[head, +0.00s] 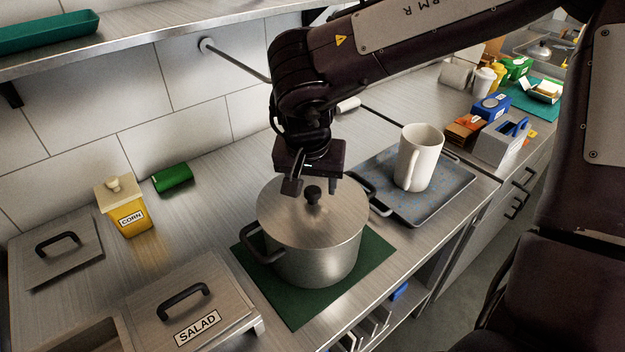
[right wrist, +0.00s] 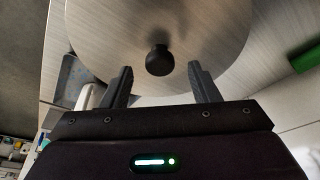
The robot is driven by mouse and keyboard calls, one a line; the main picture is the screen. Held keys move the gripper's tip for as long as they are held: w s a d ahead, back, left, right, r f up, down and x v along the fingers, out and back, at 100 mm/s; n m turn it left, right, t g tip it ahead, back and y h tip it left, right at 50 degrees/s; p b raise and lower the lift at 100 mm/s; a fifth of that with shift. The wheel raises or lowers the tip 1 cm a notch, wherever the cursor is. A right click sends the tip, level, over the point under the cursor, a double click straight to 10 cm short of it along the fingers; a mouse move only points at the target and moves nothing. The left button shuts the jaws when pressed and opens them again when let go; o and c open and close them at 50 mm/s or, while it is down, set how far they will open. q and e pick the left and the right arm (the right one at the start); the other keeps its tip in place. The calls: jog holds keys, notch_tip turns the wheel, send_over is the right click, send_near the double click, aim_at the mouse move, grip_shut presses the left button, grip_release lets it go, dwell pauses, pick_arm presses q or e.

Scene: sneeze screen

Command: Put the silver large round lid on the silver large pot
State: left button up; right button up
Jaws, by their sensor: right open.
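The silver large pot (head: 312,258) stands upright on a dark green mat (head: 296,312), with a black side handle at its left. The silver large round lid (head: 285,215) lies on top of the pot and covers its mouth; I see no clear gap at the front rim. Its black knob (head: 312,195) points up. My right gripper (head: 311,187) is open and empty just above and behind the knob. In the right wrist view the knob (right wrist: 159,60) is beyond the open fingertips (right wrist: 161,72), roughly midway between them, not gripped. My left gripper is not in view.
A grey tray (head: 440,205) with a white mug (head: 416,158) stands right of the pot. A yellow corn container (head: 126,212) and a green cylinder (head: 172,178) stand at the left back. A salad container lid (head: 190,305) is at the front left. A shelf (head: 150,48) hangs above.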

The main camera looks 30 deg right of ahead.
aim_at(311, 209)
jog(key=shift+p+v, duration=1.55)
jog(key=shift+v, duration=0.8)
